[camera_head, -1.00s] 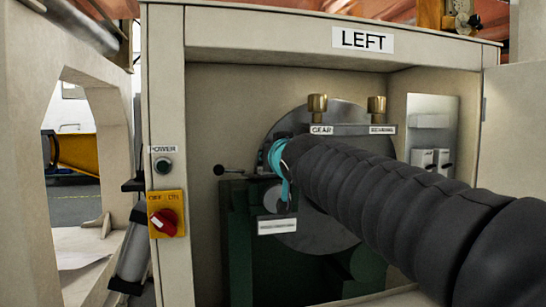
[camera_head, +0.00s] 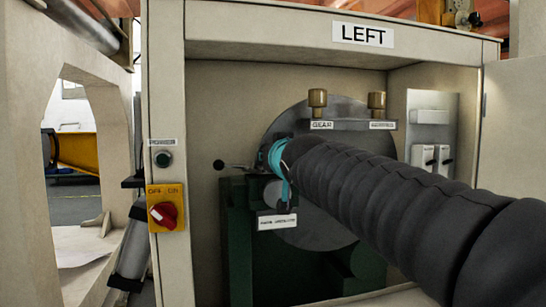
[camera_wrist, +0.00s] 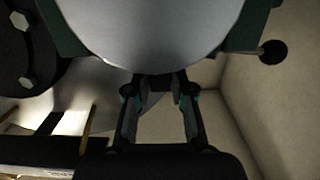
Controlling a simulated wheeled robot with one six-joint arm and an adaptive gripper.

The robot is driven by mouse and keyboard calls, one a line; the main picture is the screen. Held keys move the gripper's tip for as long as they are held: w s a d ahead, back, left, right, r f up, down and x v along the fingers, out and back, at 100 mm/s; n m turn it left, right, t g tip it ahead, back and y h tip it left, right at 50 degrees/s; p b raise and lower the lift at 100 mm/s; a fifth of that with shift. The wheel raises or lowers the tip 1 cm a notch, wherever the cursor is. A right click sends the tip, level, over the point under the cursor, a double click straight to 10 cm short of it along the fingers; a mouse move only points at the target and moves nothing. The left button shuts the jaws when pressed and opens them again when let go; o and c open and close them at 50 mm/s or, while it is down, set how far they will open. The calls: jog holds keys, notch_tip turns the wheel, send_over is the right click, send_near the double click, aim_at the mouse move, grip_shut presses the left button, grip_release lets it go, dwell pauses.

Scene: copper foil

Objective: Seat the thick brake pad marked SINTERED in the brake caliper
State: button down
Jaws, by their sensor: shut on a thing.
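The brake caliper is the dark green housing (camera_head: 240,230) low in the middle of the head view, at the left edge of a large grey disc (camera_head: 345,115). Its green body (camera_wrist: 240,30) and a round silver face fill the top of the wrist view. My gripper (camera_wrist: 160,88) is right against it in the wrist view, its two fingers shut on a small dark piece, apparently the brake pad (camera_wrist: 160,82). Most of the pad is hidden, its marking does not show, and I cannot tell how far it sits in the caliper.
A lever with a black ball knob (camera_head: 219,164) sticks out left of the caliper; the knob also shows in the wrist view (camera_wrist: 273,52). A shelf with two brass knobs (camera_head: 318,100) is above. The cabinet's left post carries a red switch (camera_head: 164,214).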

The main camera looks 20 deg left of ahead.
jog(key=shift+f+b, duration=0.6)
jog(key=c, duration=0.9)
grip_release()
jog(key=shift+s, duration=0.1)
jog(key=v, duration=1.1)
jog(key=shift+s+d, duration=0.25)
jog(key=shift+s, duration=0.05)
